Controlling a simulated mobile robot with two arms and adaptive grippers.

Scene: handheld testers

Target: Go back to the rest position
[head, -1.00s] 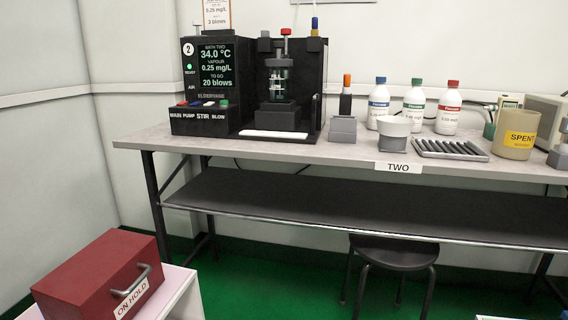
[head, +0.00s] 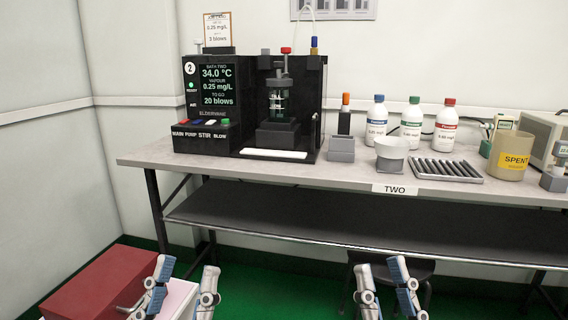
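My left gripper (head: 185,272) is at the bottom left of the head view, in front of the red box and the white stand. Its two fingers point up and stand apart with nothing between them. My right gripper (head: 381,272) is at the bottom, right of centre, in front of the dark stool. Its fingers also stand apart and hold nothing. Both grippers appear below the bench top (head: 350,172) in the picture and clear of the things on it. The rest of both arms is out of frame.
On the bench stand a black bath device (head: 210,105), several bottles (head: 411,125), a white cup (head: 391,153), a tray of dark rods (head: 440,169) and a SPENT beaker (head: 511,160). A red box (head: 98,283) is at lower left; a stool (head: 395,262) is under the bench.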

